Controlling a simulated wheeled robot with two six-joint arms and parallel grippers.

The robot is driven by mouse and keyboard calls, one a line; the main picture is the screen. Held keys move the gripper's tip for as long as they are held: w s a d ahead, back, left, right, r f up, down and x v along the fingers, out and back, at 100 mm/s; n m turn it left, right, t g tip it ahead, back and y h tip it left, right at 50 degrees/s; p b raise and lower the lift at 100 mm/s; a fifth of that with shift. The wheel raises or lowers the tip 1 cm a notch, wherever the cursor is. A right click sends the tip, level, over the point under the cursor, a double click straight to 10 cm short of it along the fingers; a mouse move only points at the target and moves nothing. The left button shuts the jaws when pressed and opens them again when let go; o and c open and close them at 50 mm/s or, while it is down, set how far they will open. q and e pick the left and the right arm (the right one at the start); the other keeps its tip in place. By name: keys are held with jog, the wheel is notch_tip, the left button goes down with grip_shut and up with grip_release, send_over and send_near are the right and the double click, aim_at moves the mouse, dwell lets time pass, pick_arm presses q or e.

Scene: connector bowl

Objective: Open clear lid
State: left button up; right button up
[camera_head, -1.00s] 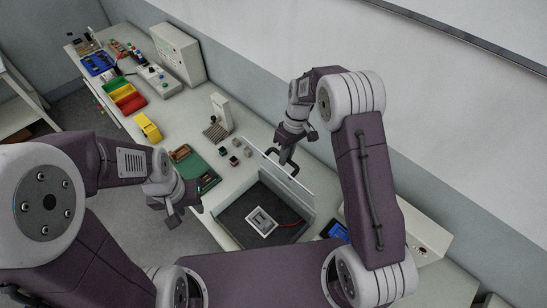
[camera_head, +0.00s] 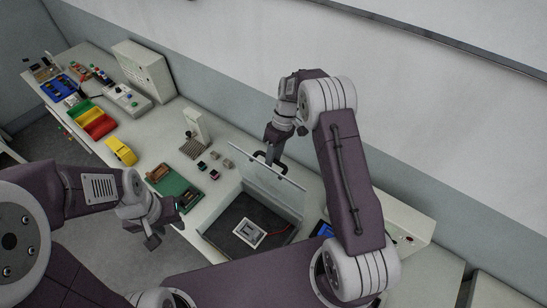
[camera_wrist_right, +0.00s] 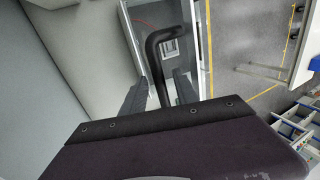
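The clear lid (camera_head: 283,187) stands raised, roughly upright, along the back edge of a grey open-topped box (camera_head: 207,236). Its dark curved handle shows in the right wrist view (camera_wrist_right: 153,50). My right gripper (camera_head: 273,155) is at the lid's upper edge, behind it. In the right wrist view its fingers (camera_wrist_right: 162,88) stand apart with part of the handle between them, and gaps show on both sides. My left gripper (camera_head: 160,230) hangs in front of the bench, left of the box and away from the lid; its finger opening is not clear.
A white device (camera_head: 250,233) with a red wire lies inside the box. A green board (camera_head: 175,187), small dark blocks (camera_head: 208,167) and a stand (camera_head: 196,125) are left of it. A blue-screened item (camera_head: 322,229) is on the right, and the wall is close behind.

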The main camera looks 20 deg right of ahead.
jog(key=shift+w, duration=0.1)
jog(key=shift+w+r, duration=0.1)
jog(key=shift+r, duration=0.15)
jog(key=b+v, duration=0.2)
jog(key=v, duration=0.6)
jog(key=shift+r+b, duration=0.25)
jog(key=shift+b, duration=0.1)
jog(key=shift+d, duration=0.1)
